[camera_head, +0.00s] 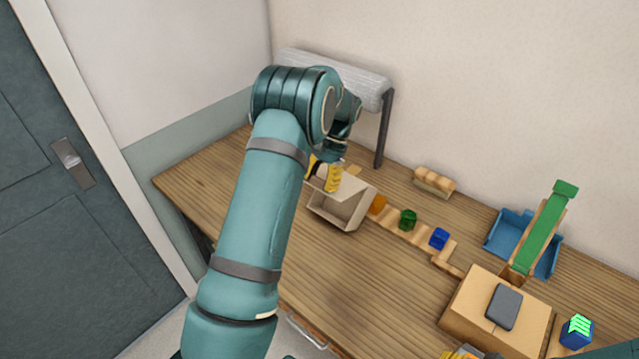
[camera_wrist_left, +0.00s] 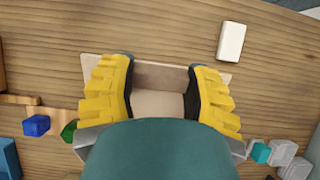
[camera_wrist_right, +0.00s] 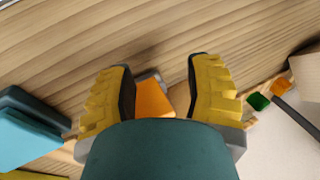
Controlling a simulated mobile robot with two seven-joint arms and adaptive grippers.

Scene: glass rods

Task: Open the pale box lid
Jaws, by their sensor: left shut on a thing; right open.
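The pale box (camera_head: 353,217) stands on the wooden table, its open hollow facing the front. A pale panel, seemingly its lid (camera_head: 353,187), is on its upper side, partly hidden by my left gripper. My left gripper (camera_head: 324,175) is at this panel, shut on it. In the left wrist view, its yellow fingers (camera_wrist_left: 160,92) stand apart with pale box surfaces (camera_wrist_left: 158,77) between and beyond them; the exact contact is hidden. My right gripper (camera_wrist_right: 160,90) is open, above the table, with an orange surface (camera_wrist_right: 153,97) beyond its fingers.
Orange (camera_head: 377,204), green (camera_head: 408,219) and blue (camera_head: 439,238) blocks line a wooden strip right of the box. A grey roll (camera_head: 335,72) on a dark stand is behind. A tan box (camera_head: 470,308) and blue tray (camera_head: 503,228) stand right. The front-left table is clear.

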